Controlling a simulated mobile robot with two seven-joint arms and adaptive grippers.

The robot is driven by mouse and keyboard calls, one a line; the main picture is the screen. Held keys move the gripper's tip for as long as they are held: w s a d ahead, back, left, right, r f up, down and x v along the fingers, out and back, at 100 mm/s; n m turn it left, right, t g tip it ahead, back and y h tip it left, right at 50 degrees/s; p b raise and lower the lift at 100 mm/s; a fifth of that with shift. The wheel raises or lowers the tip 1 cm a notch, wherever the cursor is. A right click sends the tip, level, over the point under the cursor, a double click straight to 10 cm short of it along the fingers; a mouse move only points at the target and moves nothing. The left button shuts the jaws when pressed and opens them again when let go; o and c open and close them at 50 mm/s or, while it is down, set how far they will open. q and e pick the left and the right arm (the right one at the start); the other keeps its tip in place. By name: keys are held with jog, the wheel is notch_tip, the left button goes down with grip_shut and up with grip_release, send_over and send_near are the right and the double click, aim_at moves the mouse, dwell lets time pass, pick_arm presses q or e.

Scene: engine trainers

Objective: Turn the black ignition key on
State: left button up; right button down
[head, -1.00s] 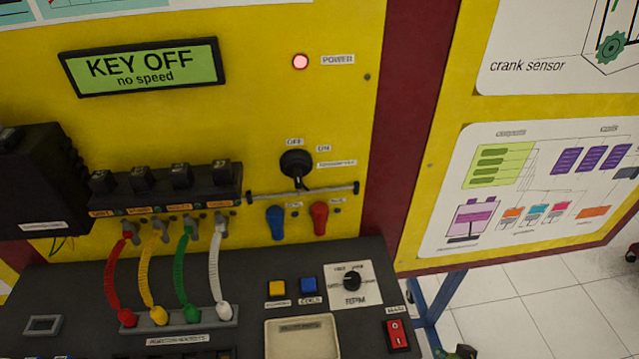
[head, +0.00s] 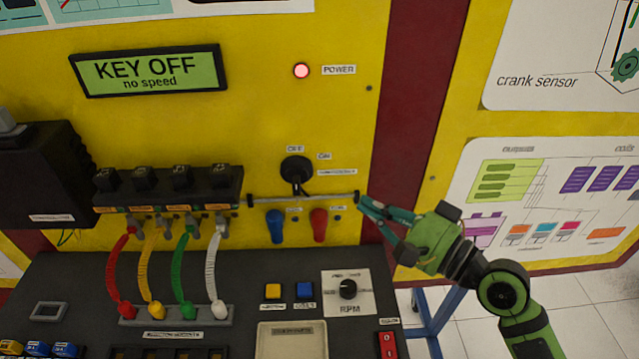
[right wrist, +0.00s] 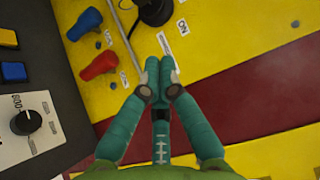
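The black ignition key (head: 297,186) sits in a round black switch (head: 296,169) on the yellow panel, below the OFF label and left of the ON label. The key points downward. In the right wrist view the switch (right wrist: 155,10) is cut off at the top edge. My right gripper (head: 370,212) is right of and below the key, near the right end of a thin grey bar, apart from the key. My left gripper is out of view.
The display (head: 147,69) reads KEY OFF, no speed. The red POWER lamp (head: 301,71) is lit. The bar (head: 300,198), a blue lever (head: 275,227) and a red lever (head: 319,225) sit below the switch. The console with the RPM knob (head: 348,289) juts out underneath.

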aim_at(297, 186)
jog(key=w+a+p, duration=0.1)
jog(key=a, duration=0.1)
jog(key=w+a+p, duration=0.1)
jog(key=w+a, duration=0.1)
jog(key=a, duration=0.1)
jog(key=w+a+p, duration=0.1)
jog(key=a+p, duration=0.1)
jog(key=shift+w+a+r, duration=0.1)
jog(key=shift+w+a, duration=0.1)
jog(key=shift+a, duration=0.1)
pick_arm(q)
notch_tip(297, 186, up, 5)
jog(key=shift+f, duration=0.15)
pick_arm(e)
jog(key=shift+a, duration=0.35)
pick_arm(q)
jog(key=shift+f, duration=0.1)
pick_arm(e)
jog(key=shift+f, duration=0.2)
